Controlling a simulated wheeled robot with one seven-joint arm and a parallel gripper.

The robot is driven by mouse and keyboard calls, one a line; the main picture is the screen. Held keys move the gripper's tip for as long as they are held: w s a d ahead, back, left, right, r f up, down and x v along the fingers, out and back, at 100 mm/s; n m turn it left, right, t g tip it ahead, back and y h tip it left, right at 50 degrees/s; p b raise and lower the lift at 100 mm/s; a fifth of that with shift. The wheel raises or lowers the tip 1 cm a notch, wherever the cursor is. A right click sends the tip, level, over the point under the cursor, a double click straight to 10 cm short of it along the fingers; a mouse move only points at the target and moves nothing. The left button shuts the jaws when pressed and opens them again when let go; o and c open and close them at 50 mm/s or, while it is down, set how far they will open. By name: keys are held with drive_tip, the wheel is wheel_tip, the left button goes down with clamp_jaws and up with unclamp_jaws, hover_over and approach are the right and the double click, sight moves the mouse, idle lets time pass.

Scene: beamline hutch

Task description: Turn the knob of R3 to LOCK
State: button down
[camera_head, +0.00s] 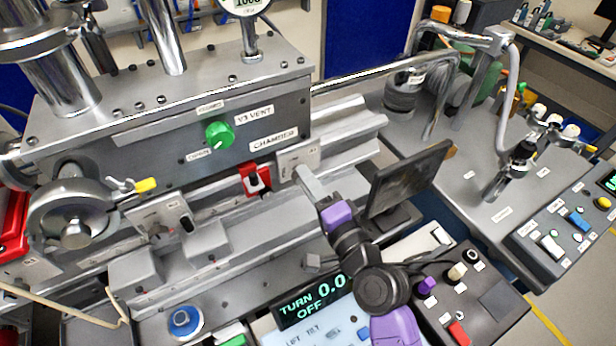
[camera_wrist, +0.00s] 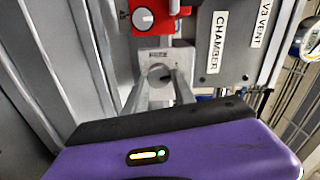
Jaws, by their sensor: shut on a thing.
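A grey plate (camera_head: 285,158) with a small label stands on the rail beside the CHAMBER sign, also in the wrist view (camera_wrist: 150,56). I cannot read the label, so I cannot tell whether this is R3. A small round knob (camera_wrist: 160,73) sits on this plate. My gripper (camera_wrist: 161,82) has its two fingers on either side of the knob and is shut on it. In the head view my gripper (camera_head: 303,178) reaches the plate from the front and hides the knob. The knob's pointer setting cannot be made out.
A red block with a white knob (camera_wrist: 143,19) is close beside the plate, also in the head view (camera_head: 250,172). A green V3 VENT knob (camera_head: 219,135) is up left. A dark screen (camera_head: 408,180) stands right of my arm. The display (camera_head: 312,300) reads TURN 0.0 OFF.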

drive_tip(key=shift+m+p, duration=0.35)
drive_tip(key=shift+m, duration=0.55)
drive_tip(key=shift+f, duration=0.1)
drive_tip(key=c, duration=1)
unclamp_jaws()
drive_tip(key=shift+c, duration=0.2)
drive_tip(key=b+v, duration=0.2)
drive_tip(key=v, duration=0.5)
drive_tip(key=shift+s+d, duration=0.25)
drive_tip(key=shift+s, duration=0.1)
